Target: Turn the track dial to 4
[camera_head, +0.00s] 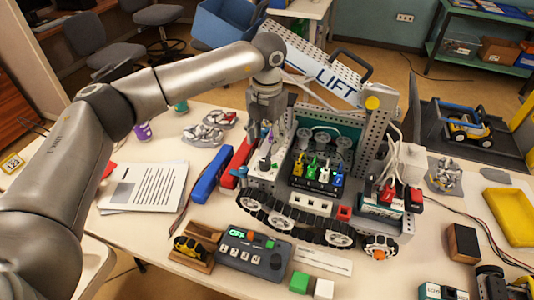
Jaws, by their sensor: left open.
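My left gripper (268,132) points down over the left end of the tracked robot (310,205), above a pale panel (262,172) with small dark and coloured parts. The gripper is open; its fingertips are small and partly lost against the panel, so I cannot tell if they touch anything. I cannot make out a numbered track dial or its setting on this panel. A grey control box (250,252) with a lit green display, several buttons and a dark round knob lies in front of the tracks. My right gripper is not clearly visible.
A blue bar (212,175) and a red bar (240,160) lie left of the robot. A yellow part in a wooden holder (192,250) and green and white blocks (311,285) are in front. A yellow tray (510,215) is at right. Printed paper (145,185) lies at left.

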